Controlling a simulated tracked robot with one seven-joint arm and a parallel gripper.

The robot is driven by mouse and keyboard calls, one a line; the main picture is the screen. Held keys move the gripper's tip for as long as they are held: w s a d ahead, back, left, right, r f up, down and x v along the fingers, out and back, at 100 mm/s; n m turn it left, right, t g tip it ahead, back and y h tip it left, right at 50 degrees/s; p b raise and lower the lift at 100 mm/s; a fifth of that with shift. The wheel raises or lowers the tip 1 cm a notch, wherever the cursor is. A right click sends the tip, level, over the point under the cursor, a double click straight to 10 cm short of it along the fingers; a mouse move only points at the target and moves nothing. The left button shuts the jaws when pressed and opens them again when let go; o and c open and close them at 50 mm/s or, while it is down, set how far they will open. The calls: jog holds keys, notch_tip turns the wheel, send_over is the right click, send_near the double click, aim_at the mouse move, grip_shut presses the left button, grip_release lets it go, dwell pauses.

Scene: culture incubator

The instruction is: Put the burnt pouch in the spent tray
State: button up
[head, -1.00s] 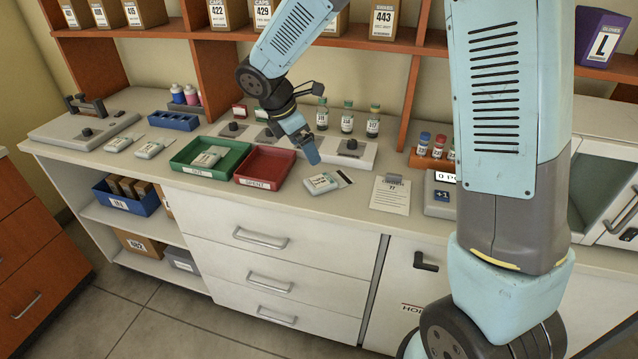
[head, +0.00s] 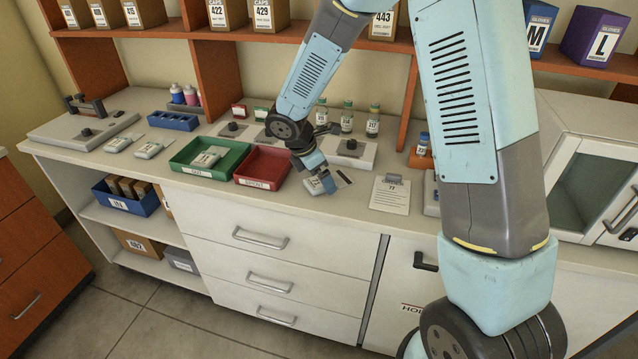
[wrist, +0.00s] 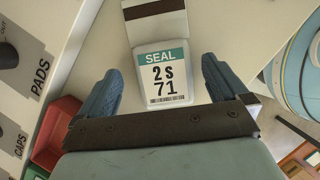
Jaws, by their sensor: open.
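The pouch (head: 313,187) lies on the counter right of the red tray, partly hidden by my gripper. In the wrist view the pouch (wrist: 161,78) is pale, with a label reading SEAL 2s 71; a pale flap with a dark band (wrist: 156,14) extends beyond it. My gripper (head: 325,183) is right over it, pointing down. In the wrist view my open gripper (wrist: 162,70) has one finger on each side of the pouch, with gaps between. The red spent tray (head: 262,168) looks empty. It shows partly at lower left in the wrist view (wrist: 57,130).
A green tray (head: 190,168) holding a similar pouch (head: 208,157) stands left of the red one. More pouches (head: 148,150) lie farther left. Small bottles (head: 347,117) and a pads station (head: 350,150) stand behind my gripper. A clipboard (head: 390,194) lies to the right.

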jog(key=shift+d+f, duration=0.15)
jog(key=shift+f, duration=0.25)
jog(key=c, duration=1.2)
jog(key=shift+r, duration=0.1)
jog(key=shift+c, duration=0.2)
